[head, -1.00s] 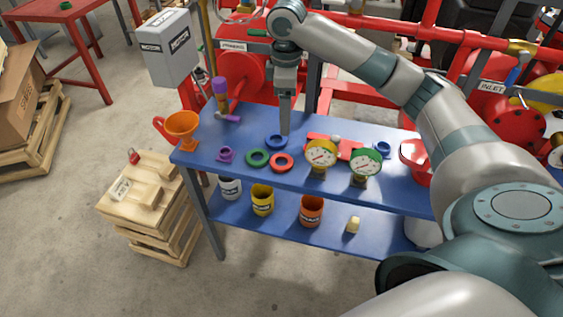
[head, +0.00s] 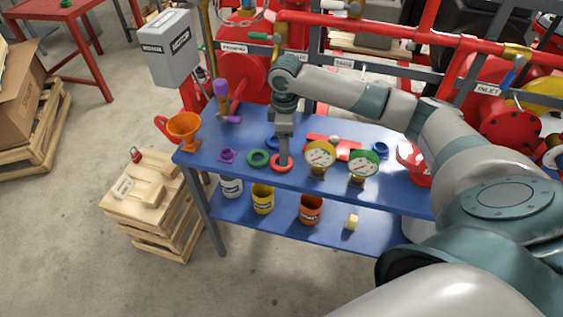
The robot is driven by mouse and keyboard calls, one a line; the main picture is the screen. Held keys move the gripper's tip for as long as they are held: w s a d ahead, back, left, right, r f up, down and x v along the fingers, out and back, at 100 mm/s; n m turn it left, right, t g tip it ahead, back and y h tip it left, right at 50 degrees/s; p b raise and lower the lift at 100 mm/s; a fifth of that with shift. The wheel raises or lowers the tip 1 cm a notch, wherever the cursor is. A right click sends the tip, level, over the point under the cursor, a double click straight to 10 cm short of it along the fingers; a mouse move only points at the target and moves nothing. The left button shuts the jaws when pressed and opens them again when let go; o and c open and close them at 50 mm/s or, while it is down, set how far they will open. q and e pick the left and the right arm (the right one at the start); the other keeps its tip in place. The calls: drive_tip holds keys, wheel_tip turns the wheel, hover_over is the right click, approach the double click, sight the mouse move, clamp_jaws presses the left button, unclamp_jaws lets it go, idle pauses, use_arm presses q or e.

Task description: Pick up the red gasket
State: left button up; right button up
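The red gasket (head: 275,167) lies flat on the upper blue shelf of the bench, just right of the green gasket (head: 257,158). My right gripper (head: 284,163) points straight down at the red gasket, its fingertips over or within the ring. The fingers hide part of the ring. They show edge-on as one narrow strip, so I cannot tell whether they are open or shut, or whether they touch the gasket. A blue gasket (head: 271,143) lies behind, partly hidden by the gripper. My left gripper is not in view.
A yellow gauge (head: 320,155) and a green gauge (head: 363,164) stand close to the right. A purple flanged part (head: 227,156) and an orange funnel (head: 184,128) are to the left. A red part (head: 347,149) lies behind the gauges.

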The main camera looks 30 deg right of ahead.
drive_tip(key=shift+w+a+f+p, duration=0.1)
drive_tip(key=shift+a+f+p, duration=0.1)
drive_tip(key=shift+f+p, duration=0.25)
drive_tip(key=f, duration=0.1)
drive_tip(key=f+p, duration=0.1)
drive_tip(key=f, duration=0.1)
drive_tip(key=shift+w+a, duration=0.15)
drive_tip(key=shift+a, duration=0.05)
drive_tip(key=shift+f, duration=0.65)
drive_tip(key=c, duration=0.8)
